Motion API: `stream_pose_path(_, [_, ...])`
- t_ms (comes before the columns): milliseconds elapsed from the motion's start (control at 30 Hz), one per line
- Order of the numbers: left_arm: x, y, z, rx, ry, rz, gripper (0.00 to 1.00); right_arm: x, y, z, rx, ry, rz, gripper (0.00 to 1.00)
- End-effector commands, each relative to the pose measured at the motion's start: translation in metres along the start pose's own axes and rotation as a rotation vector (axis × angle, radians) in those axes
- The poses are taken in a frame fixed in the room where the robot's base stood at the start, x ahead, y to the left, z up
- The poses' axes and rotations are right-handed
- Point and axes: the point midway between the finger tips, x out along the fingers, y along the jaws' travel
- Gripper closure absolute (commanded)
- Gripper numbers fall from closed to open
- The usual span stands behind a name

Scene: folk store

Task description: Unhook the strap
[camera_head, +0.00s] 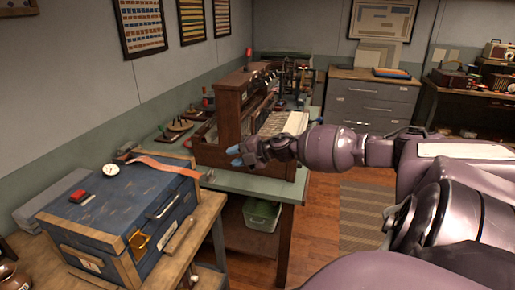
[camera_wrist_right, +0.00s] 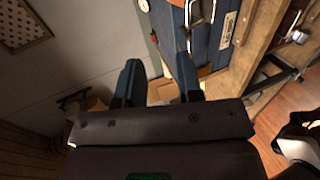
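A blue chest (camera_head: 130,197) with tan wooden edges stands on a wooden bench at the left. An orange-red strap (camera_head: 168,164) lies across the back right part of its lid, its right end by the lid's edge. A brass latch (camera_head: 139,242) is on the chest's front. My right gripper (camera_head: 234,156) is apart from the chest, to the right of the strap's end. In the wrist view its two blue fingers (camera_wrist_right: 160,82) are spread with nothing gripped, and the chest (camera_wrist_right: 218,35) shows beyond them. Whether the strap is hooked cannot be told. My left gripper is not in view.
A round dial (camera_head: 111,169) and a small red-and-black block (camera_head: 82,196) sit on the lid. A green-topped table (camera_head: 250,185) with a wooden loom-like frame (camera_head: 230,110) stands behind. A green bin (camera_head: 262,213) is below it. Wooden floor is open at right.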

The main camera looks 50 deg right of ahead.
Motion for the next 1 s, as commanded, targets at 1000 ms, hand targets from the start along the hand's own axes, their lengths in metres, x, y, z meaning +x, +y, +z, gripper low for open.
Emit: stream_pose_path(1000, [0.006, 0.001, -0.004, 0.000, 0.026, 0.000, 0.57, -0.089, 0.000, -0.001, 0.000, 0.002, 0.000, 0.67])
